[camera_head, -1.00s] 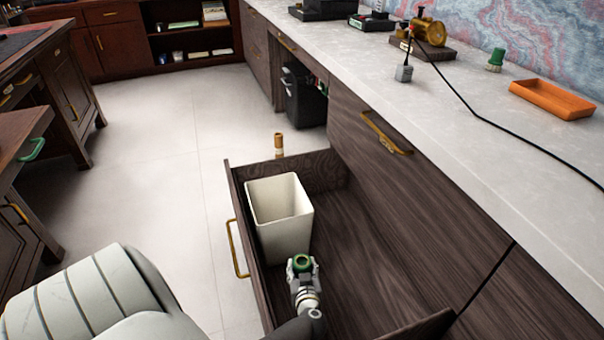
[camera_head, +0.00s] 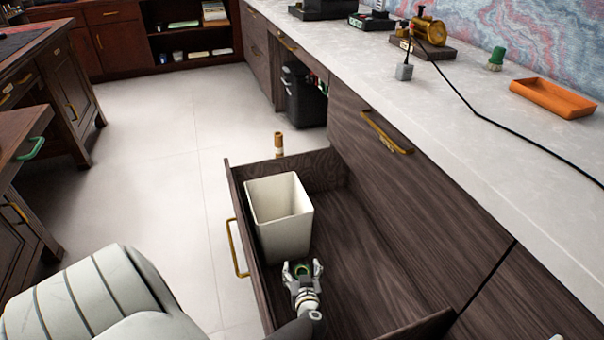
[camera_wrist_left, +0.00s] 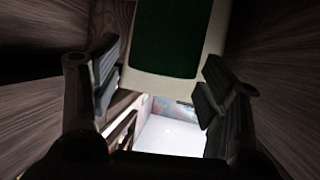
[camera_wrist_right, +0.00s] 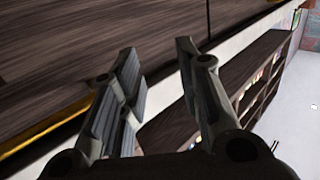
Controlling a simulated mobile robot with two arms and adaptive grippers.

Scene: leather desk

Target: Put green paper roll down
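The cream bin (camera_head: 281,237) stands in the drawer (camera_head: 362,282) beyond my left gripper. The drawer floor to the right is bare. A brown cylinder (camera_head: 279,144) shows behind the drawer's far wall. The pale counter holds an orange tray (camera_head: 552,98), a small green-topped item (camera_head: 496,59) and a cable.

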